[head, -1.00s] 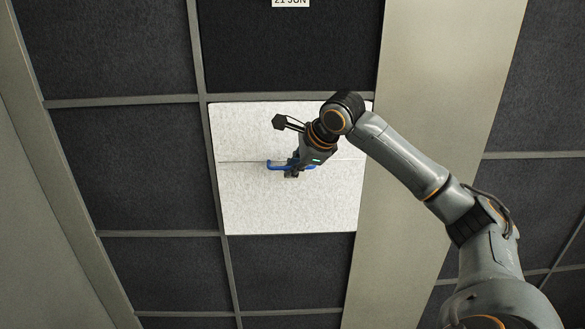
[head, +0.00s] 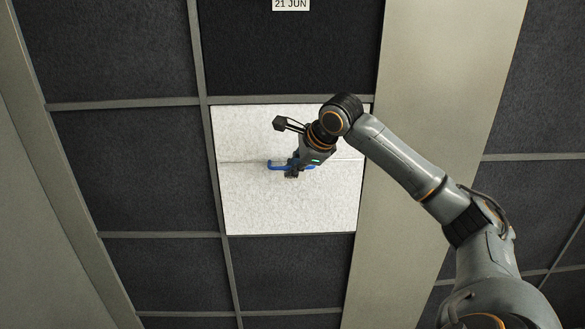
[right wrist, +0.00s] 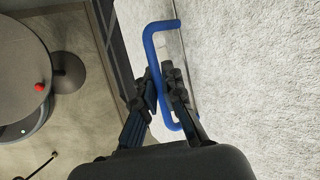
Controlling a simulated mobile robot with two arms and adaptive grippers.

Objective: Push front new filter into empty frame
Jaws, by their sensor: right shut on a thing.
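The new filter (head: 285,210) is a white, speckled square panel with a thin seam across it and a blue handle (head: 273,164) at its middle. In the head view it covers the frame opening between grey bars (head: 290,99), with its edges close to them; whether it is fully flush I cannot tell. My right gripper (head: 292,172) is shut on the blue handle. The right wrist view shows the handle (right wrist: 162,28) between the fingers (right wrist: 160,92), with the white filter surface (right wrist: 250,60) close beside. My left gripper is not in view.
Dark filters (head: 125,165) fill the neighbouring frames. A label reading 21 JUN (head: 291,4) is on the dark filter above. A wide beige column (head: 435,90) stands right of the white filter. The right wrist view shows a round grey object with a red button (right wrist: 39,87).

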